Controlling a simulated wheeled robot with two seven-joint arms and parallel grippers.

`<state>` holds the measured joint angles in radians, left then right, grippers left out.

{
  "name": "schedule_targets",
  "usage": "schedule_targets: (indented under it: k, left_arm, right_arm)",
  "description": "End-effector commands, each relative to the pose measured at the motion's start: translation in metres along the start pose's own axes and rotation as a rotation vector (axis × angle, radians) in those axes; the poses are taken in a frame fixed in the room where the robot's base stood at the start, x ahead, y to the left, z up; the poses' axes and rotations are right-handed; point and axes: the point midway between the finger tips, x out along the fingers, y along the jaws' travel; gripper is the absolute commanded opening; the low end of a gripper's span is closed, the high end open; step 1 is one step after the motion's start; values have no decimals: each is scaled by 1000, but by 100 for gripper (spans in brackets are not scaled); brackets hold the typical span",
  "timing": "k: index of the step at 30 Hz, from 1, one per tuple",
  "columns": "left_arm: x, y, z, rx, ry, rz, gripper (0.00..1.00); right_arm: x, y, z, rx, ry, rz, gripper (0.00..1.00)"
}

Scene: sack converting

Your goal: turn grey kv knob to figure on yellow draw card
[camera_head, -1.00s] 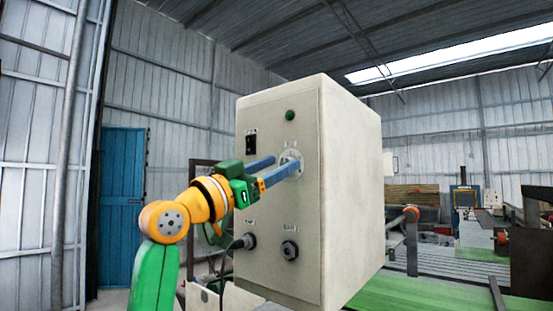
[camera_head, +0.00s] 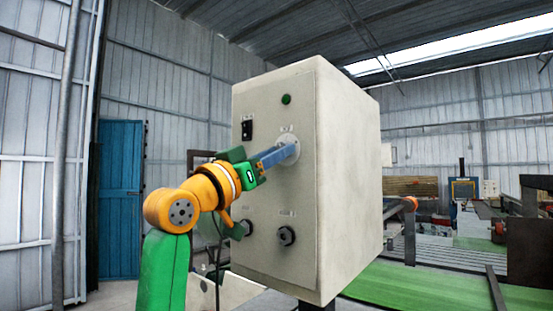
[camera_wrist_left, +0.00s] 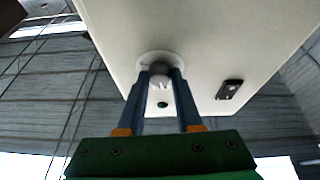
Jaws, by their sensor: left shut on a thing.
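The grey kV knob (camera_wrist_left: 159,70) sits on a pale round dial on the front of the beige cabinet (camera_head: 350,180). In the head view the dial (camera_head: 288,147) shows at the upper middle of the panel, and the fingers hide most of the knob. My left gripper (camera_head: 285,154) reaches in from the left with its blue fingers at the dial. In the left wrist view the left gripper (camera_wrist_left: 160,75) is shut on the knob, one finger on each side. The dial figures are too small to read. I see no yellow draw card. My right gripper is not in view.
A black rocker switch (camera_head: 247,130) and a green lamp (camera_head: 286,99) are on the panel above. Two dark connectors are below, one at the lower right (camera_head: 286,236). A blue door (camera_head: 120,200) stands behind at left, machinery at right.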

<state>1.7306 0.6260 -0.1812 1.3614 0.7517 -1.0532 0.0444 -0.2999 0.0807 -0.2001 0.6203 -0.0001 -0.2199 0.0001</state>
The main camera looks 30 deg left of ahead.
Motion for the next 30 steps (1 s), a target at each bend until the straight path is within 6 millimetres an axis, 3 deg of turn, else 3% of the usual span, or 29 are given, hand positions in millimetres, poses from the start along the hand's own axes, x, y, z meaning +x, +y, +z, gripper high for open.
schedule_targets:
  k: [18,30]
  left_arm:
    - [0,5,-3,-511,32,-213,0]
    - [0,6,-4,-708,42,-297,0]
  right_arm:
    - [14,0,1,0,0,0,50]
    - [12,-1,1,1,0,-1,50]
